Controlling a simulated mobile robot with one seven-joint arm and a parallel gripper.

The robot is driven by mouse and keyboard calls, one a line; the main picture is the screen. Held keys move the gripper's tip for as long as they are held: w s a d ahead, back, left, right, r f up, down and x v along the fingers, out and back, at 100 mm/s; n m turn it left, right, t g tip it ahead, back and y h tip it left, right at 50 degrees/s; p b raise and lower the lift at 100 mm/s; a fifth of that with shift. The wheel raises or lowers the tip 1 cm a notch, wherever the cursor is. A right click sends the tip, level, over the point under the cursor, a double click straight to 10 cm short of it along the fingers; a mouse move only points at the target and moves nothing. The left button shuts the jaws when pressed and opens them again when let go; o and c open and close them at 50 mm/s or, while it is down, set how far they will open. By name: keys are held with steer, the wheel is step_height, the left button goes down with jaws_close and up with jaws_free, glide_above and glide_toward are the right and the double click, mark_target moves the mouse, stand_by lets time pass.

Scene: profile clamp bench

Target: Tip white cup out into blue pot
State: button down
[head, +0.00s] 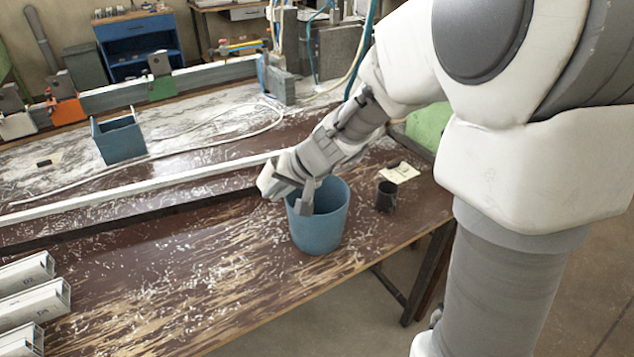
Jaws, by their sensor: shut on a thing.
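The blue pot (320,228) stands upright on the worn brown bench, near its front edge. My gripper (292,188) is over the left part of the pot's mouth and is shut on the white cup (268,181). The cup looks tilted and sits at the upper left of the pot's rim, above it. The gripper hides much of the cup, and its opening and contents cannot be seen. The inside bottom of the pot is hidden too.
A small dark cup (387,196) stands just right of the pot, by a paper note (400,173). A blue-grey open box (119,140) stands at the back left. White labelled boxes (30,303) lie front left. A long pale rail (140,189) crosses the bench. The front middle is clear except for shavings.

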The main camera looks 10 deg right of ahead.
steer(key=shift+w+a+f+n+g+h+p, duration=0.15)
steer(key=shift+a+h+p, duration=0.35)
steer(key=shift+p, duration=1)
steer(key=shift+s+a+n+g+h+p, duration=0.15)
steer(key=shift+a+h+p, duration=0.3)
steer(key=shift+p, duration=1)
steer(key=shift+w+h+p, duration=0.1)
steer(key=shift+h+p, duration=0.15)
steer(key=shift+p, duration=0.15)
steer(key=f+h+p, duration=0.1)
steer(key=f+p, duration=0.1)
steer(key=p, duration=0.1)
steer(key=a+f+h+p, duration=0.1)
steer(key=f+p, duration=0.2)
steer(key=shift+w+a+f+g, duration=0.15)
steer(key=shift+a+f+g, duration=0.05)
steer(key=shift+g, duration=0.1)
steer(key=p, duration=0.3)
steer(key=h+p, duration=0.1)
steer(key=p, duration=0.2)
steer(key=shift+a+f+n, duration=0.25)
steer(key=shift+a+n, duration=0.05)
steer(key=shift+a, duration=0.05)
steer(key=shift+w+f+h+p, duration=0.1)
steer(key=shift+f+h+p, duration=0.15)
steer(key=shift+p, duration=0.5)
